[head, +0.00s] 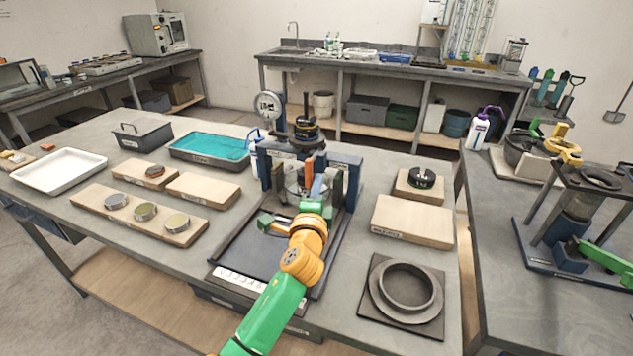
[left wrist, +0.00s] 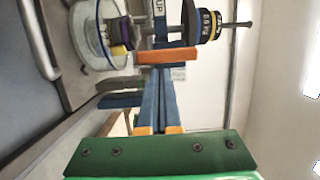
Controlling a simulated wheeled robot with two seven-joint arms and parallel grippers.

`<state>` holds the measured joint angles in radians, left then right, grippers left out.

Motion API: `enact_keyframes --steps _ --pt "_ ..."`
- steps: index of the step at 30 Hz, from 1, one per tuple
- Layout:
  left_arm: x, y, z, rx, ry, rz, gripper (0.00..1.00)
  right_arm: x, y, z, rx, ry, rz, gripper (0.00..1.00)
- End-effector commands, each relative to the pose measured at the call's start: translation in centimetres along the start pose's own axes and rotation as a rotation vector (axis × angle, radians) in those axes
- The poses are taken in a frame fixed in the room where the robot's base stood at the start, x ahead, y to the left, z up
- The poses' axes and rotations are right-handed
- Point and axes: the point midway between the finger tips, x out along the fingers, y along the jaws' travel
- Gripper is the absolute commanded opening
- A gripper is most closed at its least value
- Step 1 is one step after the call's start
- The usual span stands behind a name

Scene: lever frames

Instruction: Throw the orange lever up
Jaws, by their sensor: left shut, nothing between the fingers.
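The lever frame (head: 344,160) is a dark blue stand on a black base plate in the middle of the table, with a black knobbed part on top. Its orange lever (head: 306,163) is on the near side, above a glass bowl (head: 293,187). In the left wrist view, which is turned sideways, the orange lever (left wrist: 166,57) lies across the picture just beyond my fingertips. My left gripper (head: 318,183) is shut and empty, its blue fingers (left wrist: 160,75) together and pointing at the lever. I cannot tell whether they touch it. My right gripper is not in view.
Wooden boards (head: 410,222) and a grey ring on a plate (head: 405,290) lie right of the frame. The black base plate (head: 250,248) has clear room in front.

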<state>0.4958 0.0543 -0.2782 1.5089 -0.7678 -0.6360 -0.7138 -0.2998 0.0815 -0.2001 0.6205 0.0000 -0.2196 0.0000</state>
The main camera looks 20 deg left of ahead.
Motion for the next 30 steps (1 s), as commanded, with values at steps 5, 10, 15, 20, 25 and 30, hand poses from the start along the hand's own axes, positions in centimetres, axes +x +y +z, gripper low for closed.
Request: enact_keyframes --steps 5,10,15,20,25,30 --pt "0.03 0.06 0.19 0.001 0.000 0.000 0.00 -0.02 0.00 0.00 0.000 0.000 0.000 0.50" --pt "0.02 0.07 0.17 0.002 0.000 0.000 0.00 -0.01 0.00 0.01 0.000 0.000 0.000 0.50" --pt "0.04 0.17 0.27 0.024 -0.001 -0.006 0.00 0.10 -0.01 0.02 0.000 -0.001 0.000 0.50" --pt "0.06 0.23 0.36 0.058 0.000 -0.015 0.00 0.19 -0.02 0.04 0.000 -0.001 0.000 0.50" --pt "0.08 0.31 0.44 0.083 0.001 -0.021 0.00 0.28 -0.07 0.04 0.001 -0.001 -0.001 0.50" --pt "0.12 0.40 0.58 0.114 0.000 -0.029 0.00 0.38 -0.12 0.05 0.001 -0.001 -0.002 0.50"
